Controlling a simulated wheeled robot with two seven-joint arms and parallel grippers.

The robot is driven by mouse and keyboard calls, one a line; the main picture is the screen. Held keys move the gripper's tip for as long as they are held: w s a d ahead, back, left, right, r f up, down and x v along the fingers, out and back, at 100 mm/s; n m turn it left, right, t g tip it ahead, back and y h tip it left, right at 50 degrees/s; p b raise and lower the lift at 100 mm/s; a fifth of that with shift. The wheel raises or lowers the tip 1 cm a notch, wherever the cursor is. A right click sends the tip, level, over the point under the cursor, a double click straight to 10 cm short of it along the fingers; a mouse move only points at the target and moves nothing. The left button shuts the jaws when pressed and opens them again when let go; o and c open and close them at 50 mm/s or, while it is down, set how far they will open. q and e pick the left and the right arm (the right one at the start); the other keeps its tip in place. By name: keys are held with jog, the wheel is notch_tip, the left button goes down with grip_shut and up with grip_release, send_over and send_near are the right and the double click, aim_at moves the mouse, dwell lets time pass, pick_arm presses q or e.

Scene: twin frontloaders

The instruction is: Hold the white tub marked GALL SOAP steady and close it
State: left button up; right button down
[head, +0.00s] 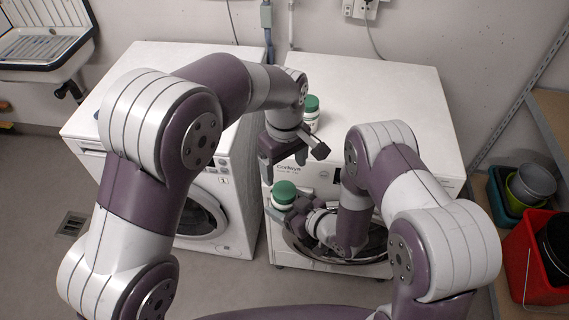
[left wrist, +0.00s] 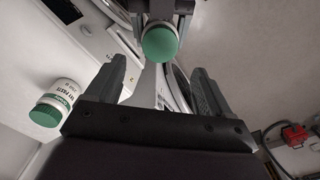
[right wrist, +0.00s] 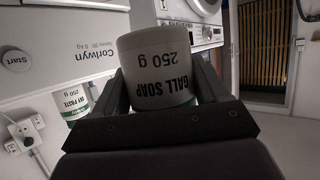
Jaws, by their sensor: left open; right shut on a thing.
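The white tub marked GALL SOAP (right wrist: 160,62) is between the fingers of my right gripper (right wrist: 168,90), which is shut on it. In the head view the tub (head: 283,205) is held upright in front of the right machine. Its green lid (head: 284,190) sits on top; I cannot tell how tight it is. My left gripper (head: 284,165) is open and empty just above the lid, fingers pointing down. In the left wrist view the lid (left wrist: 160,43) shows beyond and between the open fingertips, apart from them. My right gripper (head: 300,210) is partly hidden in the head view.
A second white tub with a green lid, marked PASTE (left wrist: 62,98), stands on the right machine's top (head: 375,90). The left machine (head: 215,175) stands beside it. A sink (head: 45,45) is at far left. Bins and a red crate (head: 530,260) are at right.

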aim_at(284, 190)
pick_arm(q)
jog(key=shift+f, duration=4.05)
jog(key=c, duration=1.1)
jog(key=m, duration=0.7)
jog(key=o, duration=1.2)
jog(key=shift+c, duration=0.2)
jog(key=shift+r, duration=2.3)
